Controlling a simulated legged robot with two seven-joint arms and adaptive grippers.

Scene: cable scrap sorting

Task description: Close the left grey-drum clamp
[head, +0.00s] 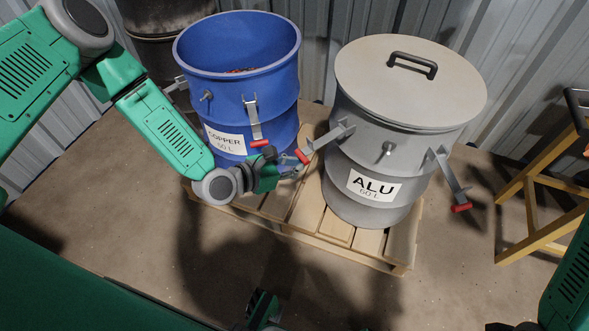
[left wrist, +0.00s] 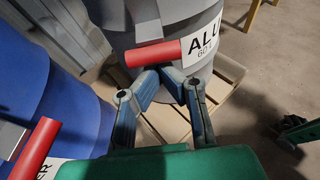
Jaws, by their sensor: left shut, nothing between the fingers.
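The grey ALU drum (head: 365,205) stands on a pallet with its lid (head: 410,82) on top. Its left clamp (head: 329,138) sticks out from the side, open, with a red handle tip (head: 303,157) at its lower end. My left gripper (head: 299,171) is shut and empty just below that red tip. In the left wrist view the red handle (left wrist: 153,54) lies across just beyond the closed fingertips (left wrist: 165,76); I cannot tell if they touch. A green and dark part (head: 263,310) at the bottom edge may be my right gripper; its fingers are unclear.
The blue COPPER drum (head: 225,110) stands close on the left, its clamp lever (head: 254,120) hanging near my left wrist. The grey drum's right clamp (head: 450,176) also sticks out. A yellow-framed stand (head: 545,195) is at the right. Floor in front of the pallet (head: 340,256) is clear.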

